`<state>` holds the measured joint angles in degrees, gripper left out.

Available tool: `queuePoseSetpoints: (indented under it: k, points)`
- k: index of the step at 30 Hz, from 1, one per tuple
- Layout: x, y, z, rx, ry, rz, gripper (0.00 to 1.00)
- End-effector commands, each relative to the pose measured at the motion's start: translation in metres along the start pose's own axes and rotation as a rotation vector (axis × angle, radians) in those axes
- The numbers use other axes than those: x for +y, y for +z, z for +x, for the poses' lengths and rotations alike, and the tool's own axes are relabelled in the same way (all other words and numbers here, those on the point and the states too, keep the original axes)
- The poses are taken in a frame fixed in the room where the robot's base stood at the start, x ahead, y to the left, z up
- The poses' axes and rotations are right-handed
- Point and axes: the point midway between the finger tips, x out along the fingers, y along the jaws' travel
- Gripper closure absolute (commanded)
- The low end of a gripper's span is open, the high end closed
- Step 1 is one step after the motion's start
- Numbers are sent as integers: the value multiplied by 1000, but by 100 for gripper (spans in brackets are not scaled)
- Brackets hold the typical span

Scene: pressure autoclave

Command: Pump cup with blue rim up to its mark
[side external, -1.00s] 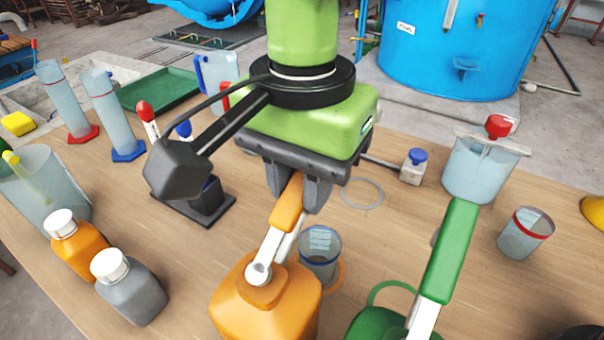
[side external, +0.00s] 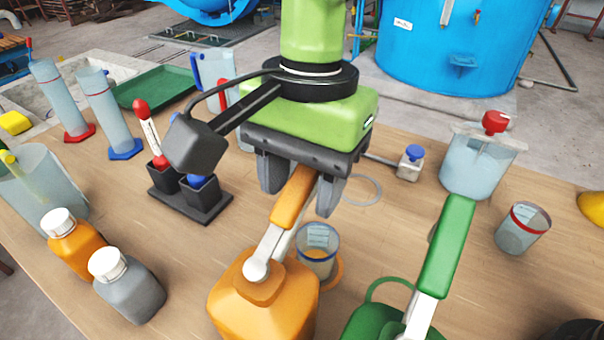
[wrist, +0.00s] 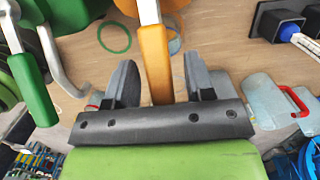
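The cup with the blue rim (side external: 318,262) stands upright on an orange ring beside the orange pump bottle (side external: 262,312). Some orange liquid shows inside it. Its level against the mark is too small to tell. In the wrist view the cup (wrist: 175,43) is partly hidden behind the orange lever. The orange pump lever (side external: 291,202) rises from the bottle. My gripper (side external: 302,188) is open, with one finger on each side of the lever grip. The wrist view shows the lever (wrist: 155,62) between my spread fingers (wrist: 162,85), with gaps on both sides.
A green pump (side external: 447,250) stands close on the right, and a red-rimmed cup (side external: 522,230) farther right. A black holder (side external: 205,212) with probes is at left. Orange (side external: 72,242) and grey (side external: 130,288) bottles stand front left. A clear tank (side external: 478,165) stands back right.

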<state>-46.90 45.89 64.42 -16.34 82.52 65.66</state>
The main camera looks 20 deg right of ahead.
Motion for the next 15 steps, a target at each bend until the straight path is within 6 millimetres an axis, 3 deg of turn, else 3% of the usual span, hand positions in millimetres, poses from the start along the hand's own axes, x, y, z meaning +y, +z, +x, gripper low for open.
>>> queuePoseSetpoints:
  k: [8, 15]
  points:
    - [-1, 0, -9, 0, -4, 0, 51]
    - [-1, 0, -54, 0, -8, 1, 51]
